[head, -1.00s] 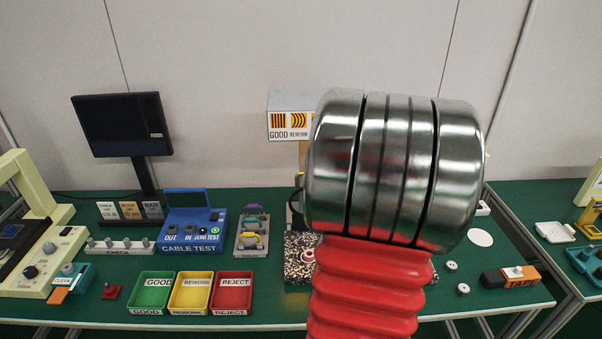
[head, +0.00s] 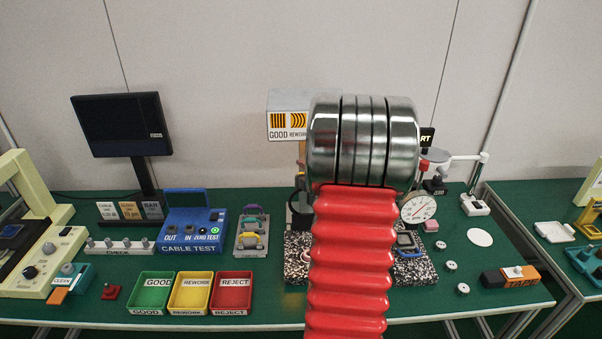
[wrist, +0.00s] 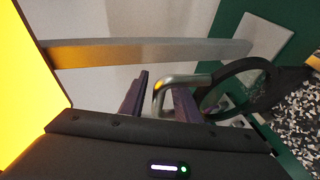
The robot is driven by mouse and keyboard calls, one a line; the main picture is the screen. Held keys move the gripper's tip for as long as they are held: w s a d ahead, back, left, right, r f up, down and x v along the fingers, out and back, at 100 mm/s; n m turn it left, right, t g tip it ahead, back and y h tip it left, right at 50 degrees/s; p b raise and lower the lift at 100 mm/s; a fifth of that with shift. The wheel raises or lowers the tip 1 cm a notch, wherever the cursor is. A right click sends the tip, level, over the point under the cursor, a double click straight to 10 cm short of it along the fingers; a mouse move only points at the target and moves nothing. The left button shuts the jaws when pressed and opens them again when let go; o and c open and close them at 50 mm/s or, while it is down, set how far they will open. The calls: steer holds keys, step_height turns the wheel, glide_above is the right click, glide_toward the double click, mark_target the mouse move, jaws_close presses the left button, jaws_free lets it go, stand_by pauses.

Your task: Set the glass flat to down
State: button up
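In the wrist view, a black ring (wrist: 207,100), which looks like the frame of the glass flat, stands tilted up at the right. A bent metal handle (wrist: 180,80) sits beside it. My gripper (wrist: 159,85) has its two dark purple fingers on either side of the handle, with gaps showing, so it looks open around it. I cannot tell whether a finger touches the handle. In the head view, part of the black ring (head: 298,212) shows upright left of my red arm, above the speckled stone plate (head: 297,262). My arm hides the gripper there.
A dial gauge (head: 418,209) on a stand is close right of my arm. A sign box (head: 287,115) is behind. Green, yellow and red trays (head: 232,293) and the blue cable tester (head: 192,228) are left. Small round parts (head: 450,265) lie right.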

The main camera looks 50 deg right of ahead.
steer(key=shift+c, duration=0.4)
jaws_close()
steer(key=shift+a+f, duration=0.1)
steer(key=shift+a, duration=0.15)
stand_by(0.4)
